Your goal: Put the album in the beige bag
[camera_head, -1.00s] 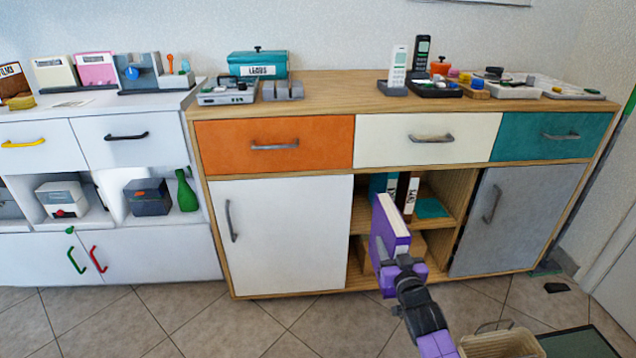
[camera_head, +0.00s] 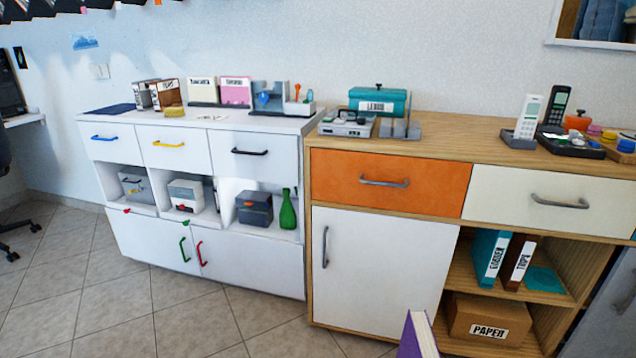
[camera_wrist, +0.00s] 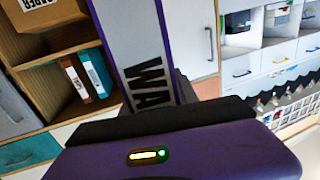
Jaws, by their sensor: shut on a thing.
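The album is purple with a pale spine and dark lettering, of which "WA" is readable. Its top (camera_head: 418,336) shows at the bottom edge of the head view, in front of the wooden cabinet. In the wrist view the album (camera_wrist: 135,35) stands out from my gripper (camera_wrist: 160,108), whose dark jaws are shut on its near end. My gripper is below the frame in the head view. No beige bag is in view now; a beige open container stood at the bottom edge of the earlier head view.
The wooden cabinet (camera_head: 309,235) has an open shelf with a teal book (camera_head: 490,256), a brown book (camera_head: 518,262) and a box labelled "PAPER" (camera_head: 487,318). A white cabinet (camera_head: 250,265) stands to its left. The tiled floor (camera_head: 110,310) at left front is clear.

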